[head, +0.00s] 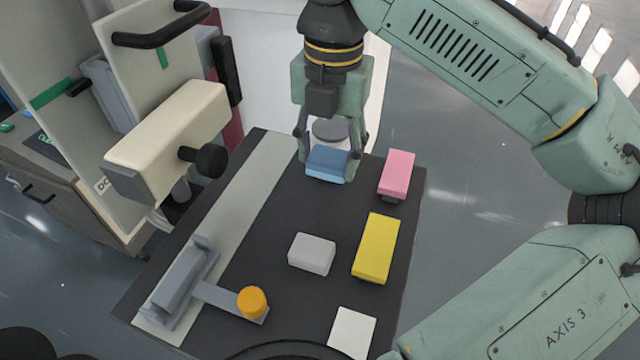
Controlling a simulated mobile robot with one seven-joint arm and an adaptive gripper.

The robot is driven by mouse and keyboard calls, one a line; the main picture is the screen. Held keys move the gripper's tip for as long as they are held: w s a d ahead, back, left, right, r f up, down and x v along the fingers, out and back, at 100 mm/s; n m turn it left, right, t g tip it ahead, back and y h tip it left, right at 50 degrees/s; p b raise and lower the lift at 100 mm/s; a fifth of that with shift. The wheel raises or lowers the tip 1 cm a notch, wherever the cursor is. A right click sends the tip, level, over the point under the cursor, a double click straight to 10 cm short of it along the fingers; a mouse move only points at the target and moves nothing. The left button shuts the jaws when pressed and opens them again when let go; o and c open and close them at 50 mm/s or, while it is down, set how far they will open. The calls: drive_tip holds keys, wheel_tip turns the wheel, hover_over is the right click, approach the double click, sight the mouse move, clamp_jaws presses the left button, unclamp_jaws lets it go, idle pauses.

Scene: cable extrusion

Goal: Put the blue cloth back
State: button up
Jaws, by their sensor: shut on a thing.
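The blue cloth (327,163) is a small folded block at the far end of the dark table. My gripper (328,158) points down over it, with a finger on each side, and is shut on it. A grey round thing (331,130) shows between the fingers, just behind the cloth. I cannot tell whether the cloth touches the table.
On the dark table (262,250) are a pink block (397,174), a yellow block (376,248), a light grey block (312,254), a white square (352,332) and a grey fixture with an orange knob (252,302). A cream machine (168,140) stands at left.

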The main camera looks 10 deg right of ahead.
sight(331, 160)
drive_tip(key=f, duration=0.4)
drive_tip(key=shift+s+d, duration=0.1)
drive_tip(key=shift+s, duration=0.1)
drive_tip(key=shift+f, duration=2.25)
drive_tip(key=o, duration=1)
drive_tip(key=shift+w, duration=0.1)
wheel_tip(331, 160, up, 12)
drive_tip(key=shift+r, duration=0.1)
